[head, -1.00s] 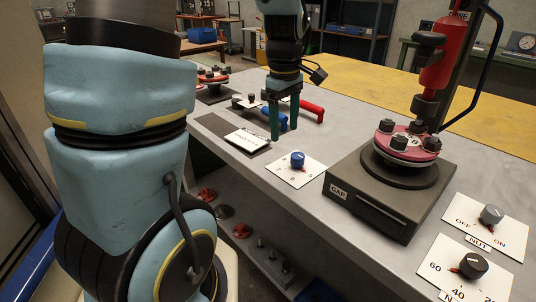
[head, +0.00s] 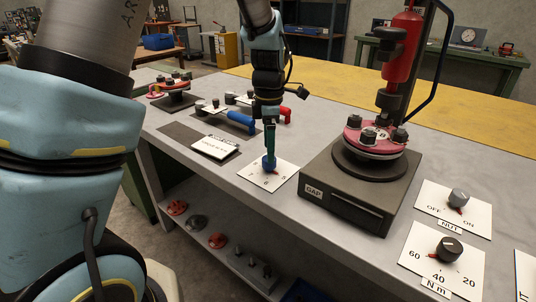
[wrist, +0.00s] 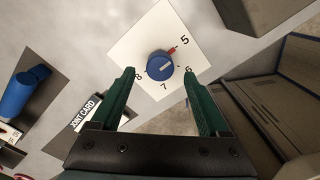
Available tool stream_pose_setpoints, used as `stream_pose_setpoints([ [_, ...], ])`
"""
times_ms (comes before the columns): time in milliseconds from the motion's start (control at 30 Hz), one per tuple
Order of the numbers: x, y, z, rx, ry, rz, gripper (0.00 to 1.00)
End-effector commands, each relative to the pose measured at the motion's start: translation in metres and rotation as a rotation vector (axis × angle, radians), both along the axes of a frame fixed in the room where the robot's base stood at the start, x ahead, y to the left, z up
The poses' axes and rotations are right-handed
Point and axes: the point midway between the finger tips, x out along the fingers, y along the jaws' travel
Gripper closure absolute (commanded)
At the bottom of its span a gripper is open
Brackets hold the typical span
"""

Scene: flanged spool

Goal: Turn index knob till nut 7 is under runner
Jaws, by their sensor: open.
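The blue index knob (wrist: 159,66) sits on a white plate marked 5, 6, 7 and 8 (wrist: 140,38). In the wrist view its red pointer is turned toward the 5. My gripper (wrist: 160,71) is open, with one green finger on each side of the knob; I cannot tell if they touch it. In the head view my gripper (head: 269,150) is over the knob (head: 268,163) and partly hides it. The red flanged spool (head: 370,148) with several dark nuts stands on a dark round base. The red runner (head: 402,38) hangs above it; the nut numbers are not readable.
A dark box labelled GAP (head: 330,192) bears the spool, right of the knob. A joint card (head: 214,147) and tools with blue and red handles (head: 240,122) lie to the left. NUT (head: 455,208) and N m (head: 440,258) dial plates are at the right.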

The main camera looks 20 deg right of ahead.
Motion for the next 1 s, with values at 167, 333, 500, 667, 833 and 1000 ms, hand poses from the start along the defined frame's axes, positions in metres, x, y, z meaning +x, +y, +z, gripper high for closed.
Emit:
stream_pose_setpoints([
  [167,0.000,0.001,-0.024,0.002,0.002,0.000,0.22],
  [333,0.000,0.001,-0.034,0.000,0.000,-0.001,0.22],
  [500,0.000,0.000,-0.036,0.000,0.000,-0.001,0.22],
  [667,0.000,0.000,-0.036,0.000,0.000,-0.001,0.27],
  [833,0.000,0.000,-0.036,0.000,0.000,-0.001,0.46],
  [1000,0.000,0.000,-0.036,0.000,0.000,-0.001,0.66],
])
